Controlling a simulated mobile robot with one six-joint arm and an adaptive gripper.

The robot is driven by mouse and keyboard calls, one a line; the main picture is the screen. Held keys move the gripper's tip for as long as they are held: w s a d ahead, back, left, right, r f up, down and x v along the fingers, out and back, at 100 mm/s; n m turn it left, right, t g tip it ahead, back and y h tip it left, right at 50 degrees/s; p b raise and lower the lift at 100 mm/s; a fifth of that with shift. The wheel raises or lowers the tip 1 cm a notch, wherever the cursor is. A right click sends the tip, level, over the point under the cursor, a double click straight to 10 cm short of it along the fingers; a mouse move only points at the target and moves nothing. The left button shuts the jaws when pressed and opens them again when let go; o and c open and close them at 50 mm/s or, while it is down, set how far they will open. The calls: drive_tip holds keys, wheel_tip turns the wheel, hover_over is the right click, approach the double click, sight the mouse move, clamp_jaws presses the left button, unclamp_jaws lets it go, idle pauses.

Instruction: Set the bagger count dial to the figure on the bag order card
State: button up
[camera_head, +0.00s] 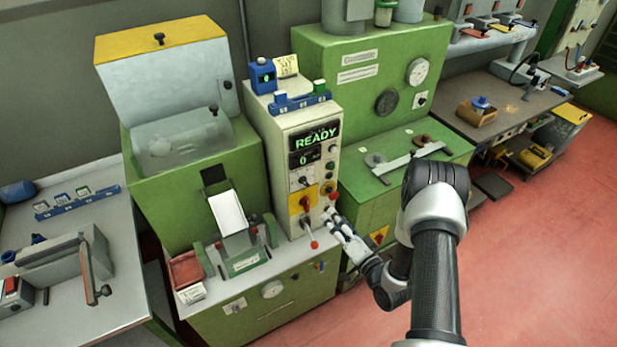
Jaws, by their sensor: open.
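A cream control panel (308,160) stands in the middle, its screen reading READY with a 0 below. Under the screen are a small switch or knob (303,181), a yellow plate (300,197) with a dark knob, and red-tipped levers. I cannot tell which control is the count dial. A yellow handwritten note (286,65) stands on top of the panel; its writing is too small to read, and I cannot tell whether it is the bag order card.
A blue device (263,76) and a blue rack (300,102) sit on the panel's top. A green machine with a white chute (227,211) stands left. A green cabinet with gauges (418,72) stands right. Workbenches lie at both sides; red floor (540,250) is open at right.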

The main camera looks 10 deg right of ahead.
sight(306, 185)
drive_tip(key=x, duration=1.6)
drive_tip(key=shift+w+a+r+b, duration=0.2)
drive_tip(key=shift+w+a+b, duration=0.1)
drive_tip(key=shift+a+b, duration=0.05)
drive_tip(key=c, duration=1.1)
drive_tip(key=shift+o, duration=0.2)
